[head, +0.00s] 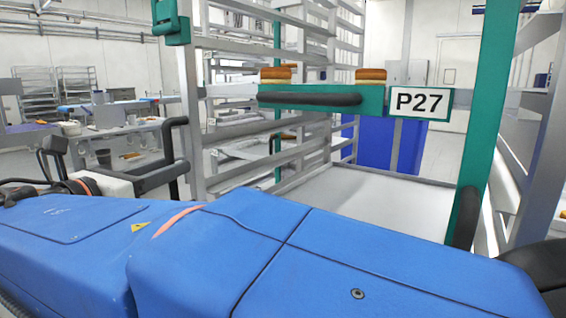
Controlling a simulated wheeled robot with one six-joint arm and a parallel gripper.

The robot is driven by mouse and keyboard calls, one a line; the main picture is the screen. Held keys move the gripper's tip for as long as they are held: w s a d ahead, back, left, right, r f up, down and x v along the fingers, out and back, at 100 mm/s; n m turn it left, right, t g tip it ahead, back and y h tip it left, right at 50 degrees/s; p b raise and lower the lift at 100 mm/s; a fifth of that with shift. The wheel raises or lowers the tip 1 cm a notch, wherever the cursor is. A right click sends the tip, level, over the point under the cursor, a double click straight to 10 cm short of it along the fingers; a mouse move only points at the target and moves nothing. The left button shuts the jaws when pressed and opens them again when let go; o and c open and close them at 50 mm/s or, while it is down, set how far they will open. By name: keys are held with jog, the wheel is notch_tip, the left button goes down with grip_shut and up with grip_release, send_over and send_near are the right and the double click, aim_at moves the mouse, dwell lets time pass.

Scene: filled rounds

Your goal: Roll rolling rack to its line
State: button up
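The rolling rack (325,150) stands close in front of me in the head view, a tall silver frame with many horizontal rails. A green crossbar (375,92) with a black handle (310,98) spans its near side. A white label reading P27 (420,102) is on the crossbar's right end. A green upright (490,90) runs down the right. My own blue body fills the foreground and hides the rack's lower part and wheels. My gripper is not in view, so I cannot tell whether anything touches the rack. No floor line can be made out.
Two brown-and-cream filled rounds (275,75) show just above the crossbar. A blue bin or panel (385,146) stands behind the rack. At the back left are other racks (55,90) and work tables (105,112).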

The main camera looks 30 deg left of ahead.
jog(key=s+d, duration=0.2)
jog(key=s, duration=1.5)
